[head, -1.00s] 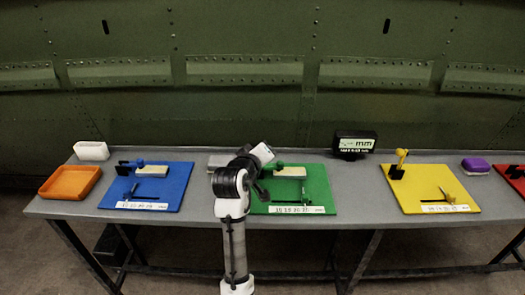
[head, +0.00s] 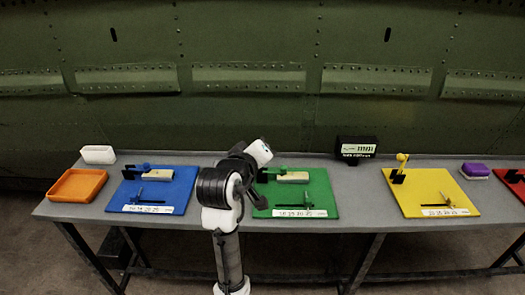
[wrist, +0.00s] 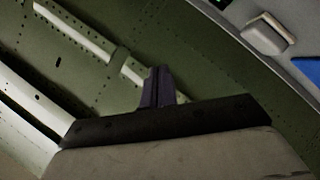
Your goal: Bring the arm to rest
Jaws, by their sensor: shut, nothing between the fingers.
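My arm (head: 228,240) rises from the bottom of the head view and bends at its upper end, over the bench between the blue board and the green board. In the head view its end parts overlap the green board's left edge, and the gripper's fingers cannot be made out clearly. In the wrist view my gripper (wrist: 158,88) shows its dark fingers together with nothing between them. Green riveted fuselage skin (wrist: 210,75) lies behind the fingers, and they appear apart from it.
The grey bench (head: 360,205) carries a blue board (head: 177,187), green board (head: 318,195), yellow board (head: 428,185), orange tray (head: 77,185), white box (head: 98,154), purple-topped box (head: 474,170) and black display (head: 357,148). The fuselage wall (head: 250,45) stands behind.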

